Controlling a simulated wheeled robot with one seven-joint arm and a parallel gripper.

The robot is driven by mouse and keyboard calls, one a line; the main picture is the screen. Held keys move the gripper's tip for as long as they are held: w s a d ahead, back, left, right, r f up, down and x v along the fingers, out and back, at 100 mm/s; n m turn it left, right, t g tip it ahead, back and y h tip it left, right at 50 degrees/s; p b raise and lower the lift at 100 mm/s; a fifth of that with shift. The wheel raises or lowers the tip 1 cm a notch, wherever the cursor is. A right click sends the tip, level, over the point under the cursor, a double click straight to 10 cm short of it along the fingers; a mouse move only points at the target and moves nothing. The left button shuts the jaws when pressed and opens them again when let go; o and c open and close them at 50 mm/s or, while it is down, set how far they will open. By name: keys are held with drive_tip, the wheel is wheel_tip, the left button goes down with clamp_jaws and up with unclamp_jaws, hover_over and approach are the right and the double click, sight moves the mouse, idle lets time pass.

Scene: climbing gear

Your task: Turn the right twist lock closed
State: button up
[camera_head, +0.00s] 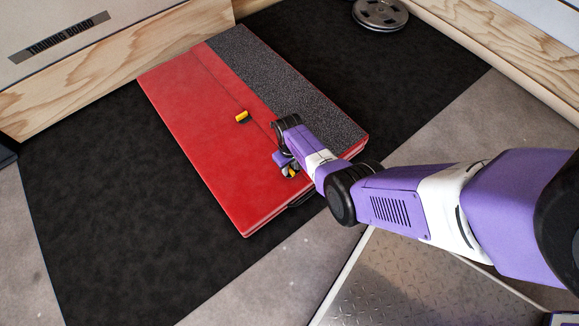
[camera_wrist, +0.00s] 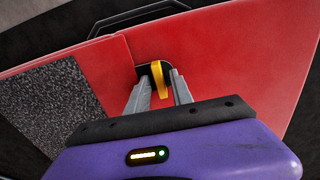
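A red folded crash pad (camera_head: 200,150) lies on the dark floor mat. The right twist lock is at my gripper (camera_head: 289,170), near the pad's front right edge, and is mostly hidden in the head view. In the wrist view its yellow lever (camera_wrist: 160,80) stands on a dark base, set at a seam in the red cover. My gripper (camera_wrist: 160,82) is open, with one grey finger on each side of the lever. Gaps show beside the lever; whether either finger touches it I cannot tell. The other twist lock (camera_head: 242,117), also yellow, sits farther back along the seam.
A grey speckled strip (camera_head: 285,80) runs along the pad's right side. A black carry handle (camera_wrist: 140,16) is on the pad's edge beyond the lock. Wooden boards (camera_head: 130,55) stand behind, and weight plates (camera_head: 380,13) lie at the back. Floor left of the pad is clear.

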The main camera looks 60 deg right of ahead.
idle(0.3)
wheel_tip(320, 180, up, 8)
drive_tip(key=p, duration=0.5)
drive_tip(key=shift+f, duration=0.1)
idle(0.4)
